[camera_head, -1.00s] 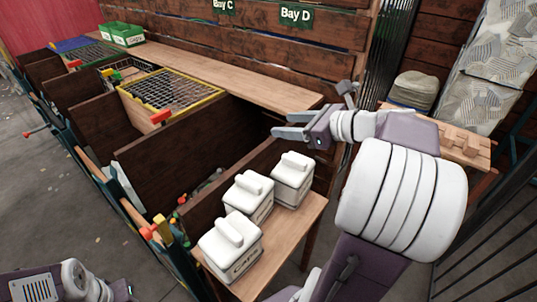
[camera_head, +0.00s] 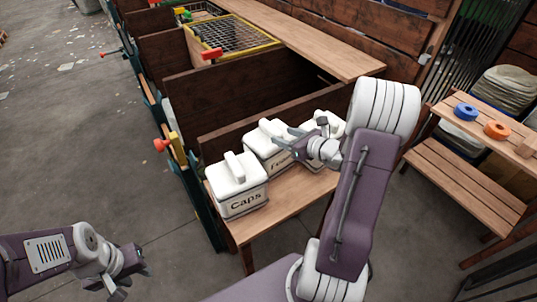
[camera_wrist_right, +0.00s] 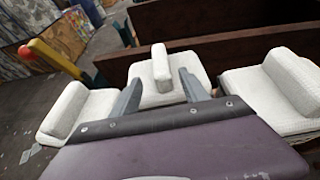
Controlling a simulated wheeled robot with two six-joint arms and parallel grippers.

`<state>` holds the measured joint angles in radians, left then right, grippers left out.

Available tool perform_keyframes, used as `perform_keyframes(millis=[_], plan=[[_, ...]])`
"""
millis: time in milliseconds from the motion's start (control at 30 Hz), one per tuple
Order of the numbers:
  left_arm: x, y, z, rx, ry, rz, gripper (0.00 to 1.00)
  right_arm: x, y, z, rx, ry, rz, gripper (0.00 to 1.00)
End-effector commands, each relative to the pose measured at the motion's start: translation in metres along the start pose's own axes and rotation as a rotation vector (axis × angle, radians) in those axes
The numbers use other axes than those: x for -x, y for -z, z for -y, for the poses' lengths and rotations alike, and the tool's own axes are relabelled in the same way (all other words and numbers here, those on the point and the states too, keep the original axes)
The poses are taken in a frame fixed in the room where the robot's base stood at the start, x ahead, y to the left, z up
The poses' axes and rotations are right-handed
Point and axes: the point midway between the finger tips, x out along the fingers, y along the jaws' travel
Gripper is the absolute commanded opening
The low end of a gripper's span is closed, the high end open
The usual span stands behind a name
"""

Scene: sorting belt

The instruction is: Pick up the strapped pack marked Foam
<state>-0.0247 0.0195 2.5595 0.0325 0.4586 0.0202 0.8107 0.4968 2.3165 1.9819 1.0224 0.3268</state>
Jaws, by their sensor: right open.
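Three white packs with raised top grips stand in a row on a wooden shelf. The nearest pack (camera_head: 238,188) is marked Caps. The middle pack (camera_head: 282,162) has a partly hidden label starting with F. The far pack (camera_head: 334,123) is mostly behind my right gripper, its label hidden. My right gripper (camera_head: 281,138) is open above the middle pack. In the right wrist view, its open fingers (camera_wrist_right: 158,92) point at the middle pack, whose raised grip (camera_wrist_right: 160,66) lies between them in the picture; contact is not visible. My left gripper (camera_head: 132,279) is open and empty, low at the left.
Dark wooden bin walls (camera_head: 250,82) rise behind the packs. A post with a red knob (camera_head: 160,145) stands left of them. Floor at left is open.

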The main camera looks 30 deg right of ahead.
Motion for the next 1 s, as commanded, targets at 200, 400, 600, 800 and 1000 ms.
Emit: perform_keyframes(millis=[200,400,600,800,1000], plan=[[0.004,0.0,0.0,0.0,0.0,0.0,0.36,-0.031,-0.002,-0.001,0.001,-0.003,-0.001,0.53],[0.007,0.001,0.0,0.0,0.0,0.0,0.36,-0.042,-0.005,0.0,0.001,-0.003,0.0,0.53],[0.013,0.001,0.0,0.0,0.0,0.0,0.36,-0.077,-0.009,0.001,0.001,-0.003,0.0,0.53],[0.013,0.001,0.0,0.0,0.0,0.0,0.36,-0.086,-0.009,0.002,0.001,0.0,0.001,0.53],[0.013,0.001,0.0,0.0,0.0,0.0,0.36,-0.086,-0.009,0.002,0.001,0.0,0.001,0.28]])
